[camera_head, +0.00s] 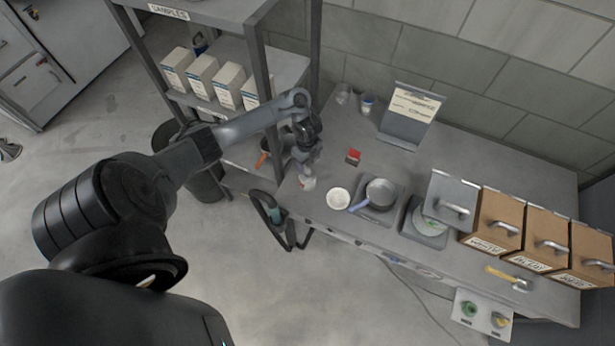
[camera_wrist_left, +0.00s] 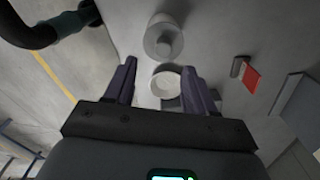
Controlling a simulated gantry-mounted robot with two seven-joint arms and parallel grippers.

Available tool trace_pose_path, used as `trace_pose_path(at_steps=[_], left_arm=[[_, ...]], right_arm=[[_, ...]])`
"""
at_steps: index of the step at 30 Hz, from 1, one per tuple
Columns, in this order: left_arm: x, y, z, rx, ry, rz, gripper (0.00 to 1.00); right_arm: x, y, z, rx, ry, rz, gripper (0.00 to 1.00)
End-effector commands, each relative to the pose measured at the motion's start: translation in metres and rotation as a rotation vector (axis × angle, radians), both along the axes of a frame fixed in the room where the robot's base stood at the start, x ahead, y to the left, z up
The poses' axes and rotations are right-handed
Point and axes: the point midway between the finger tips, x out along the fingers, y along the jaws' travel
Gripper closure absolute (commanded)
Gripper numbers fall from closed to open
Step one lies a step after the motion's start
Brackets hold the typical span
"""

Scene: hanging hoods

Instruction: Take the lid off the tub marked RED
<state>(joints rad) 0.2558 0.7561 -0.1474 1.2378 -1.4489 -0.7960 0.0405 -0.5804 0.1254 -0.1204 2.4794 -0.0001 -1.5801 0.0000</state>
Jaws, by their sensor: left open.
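A small white tub (camera_head: 307,184) stands near the left end of the bench, with a little red on its side. I cannot read a mark on it. My left gripper (camera_head: 305,165) is above it, pointing down. In the left wrist view my left gripper (camera_wrist_left: 162,88) is open, and a white round top (camera_wrist_left: 165,82), seemingly this tub's, shows between the fingers without visible contact. A round white item (camera_head: 338,199) stands just right of the tub; a pale disc with a raised centre (camera_wrist_left: 164,38) in the wrist view seems to be it. My right gripper is not in view.
A red-and-grey block (camera_head: 353,156) lies behind the tub. A pan (camera_head: 380,193) with a blue handle and several labelled boxes (camera_head: 494,219) stand to the right. A shelf post (camera_head: 262,85) rises close to my left arm. A sign stand (camera_head: 408,117) is at the back.

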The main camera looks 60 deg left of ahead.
Motion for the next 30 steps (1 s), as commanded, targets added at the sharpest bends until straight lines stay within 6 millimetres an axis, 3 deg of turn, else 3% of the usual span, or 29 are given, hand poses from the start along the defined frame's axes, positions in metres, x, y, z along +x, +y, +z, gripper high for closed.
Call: trace_pose_path(at_steps=[1,10,21,30], left_arm=[[0.000,0.000,-0.009,-0.002,0.000,0.001,0.45],[0.000,0.001,-0.024,0.000,0.002,0.002,0.45],[0.003,0.004,-0.066,0.001,0.000,0.001,0.45],[0.003,0.004,-0.068,0.002,0.000,0.000,0.45]], right_arm=[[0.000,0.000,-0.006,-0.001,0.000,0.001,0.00],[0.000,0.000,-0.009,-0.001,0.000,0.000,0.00],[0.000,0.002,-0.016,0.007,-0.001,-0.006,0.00],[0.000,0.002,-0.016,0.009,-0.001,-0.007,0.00]])
